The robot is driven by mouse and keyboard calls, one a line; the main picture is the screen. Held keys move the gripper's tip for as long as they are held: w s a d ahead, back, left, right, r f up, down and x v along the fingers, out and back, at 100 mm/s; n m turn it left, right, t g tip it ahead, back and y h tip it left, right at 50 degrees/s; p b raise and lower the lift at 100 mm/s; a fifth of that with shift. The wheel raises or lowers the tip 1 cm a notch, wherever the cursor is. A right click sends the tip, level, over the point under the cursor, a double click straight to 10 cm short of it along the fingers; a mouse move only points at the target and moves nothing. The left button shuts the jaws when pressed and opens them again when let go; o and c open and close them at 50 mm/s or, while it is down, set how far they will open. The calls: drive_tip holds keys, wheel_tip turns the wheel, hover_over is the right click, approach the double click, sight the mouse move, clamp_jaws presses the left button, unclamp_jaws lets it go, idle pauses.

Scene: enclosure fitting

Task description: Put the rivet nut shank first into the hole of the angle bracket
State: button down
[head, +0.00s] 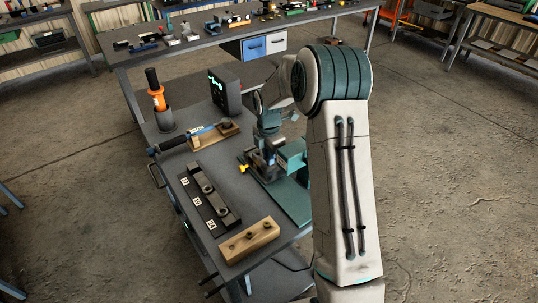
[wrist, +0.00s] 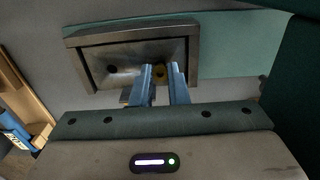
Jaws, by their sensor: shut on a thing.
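In the wrist view, the angle bracket (wrist: 95,50) shows as a grey metal piece with a flat face and a raised rim. A dark round hole (wrist: 112,69) shows in its left part. My gripper (wrist: 160,72) has its two blue fingers close together over the right part of this face. In the head view, my arm and wrist largely hide the gripper and nut.
A teal vise (head: 291,156) with a yellow-ended handle stands under my wrist. A wooden block (head: 262,236) and a dark rail (head: 218,212) with nuts lie at the front.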

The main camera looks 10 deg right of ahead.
drive_tip(key=shift+f+b, duration=0.4)
drive_tip(key=shift+f, duration=0.1)
idle(0.9)
drive_tip(key=c, duration=1.3)
unclamp_jaws()
drive_tip(key=shift+c, duration=0.2)
wheel_tip(320, 180, up, 13)
drive_tip(key=b, duration=0.2)
drive_tip(key=s+r+m, duration=0.4)
drive_tip(key=s+r, duration=0.1)
drive_tip(key=s, duration=0.1)
drive_tip(key=s+f+m+t, duration=0.1)
drive_tip(key=s+m+t, duration=0.2)
drive_tip(key=s+m, duration=1.5)
drive_tip(key=s, duration=0.7)
drive_tip(key=shift+s+f, duration=0.15)
